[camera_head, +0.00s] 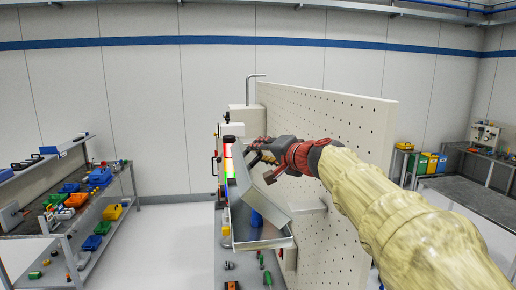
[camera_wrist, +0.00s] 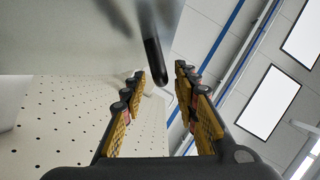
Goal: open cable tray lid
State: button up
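The cable tray (camera_head: 280,242) is a grey metal box in front of the perforated panel in the head view. Its lid (camera_head: 242,178) is a grey sheet standing tilted up, and the tray's inside shows below it, with a blue cylinder (camera_head: 256,219) in it. My gripper (camera_head: 262,158) is at the lid's upper part. In the wrist view my gripper (camera_wrist: 158,82) has its two fingers apart. A dark round-ended bar (camera_wrist: 153,72) shows between and beyond the fingertips, near a grey metal surface (camera_wrist: 75,35) that looks like the lid. Contact cannot be told.
A white perforated panel (camera_head: 340,150) stands right behind the tray, close to my arm. A red-green light column (camera_head: 228,160) stands left of the lid. Tools lie on the grey bench (camera_head: 232,270) below. A shelf (camera_head: 95,225) with coloured bins is at the left.

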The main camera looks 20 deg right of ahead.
jog(key=shift+x, duration=1.05)
jog(key=shift+c, duration=1.1)
grip_shut()
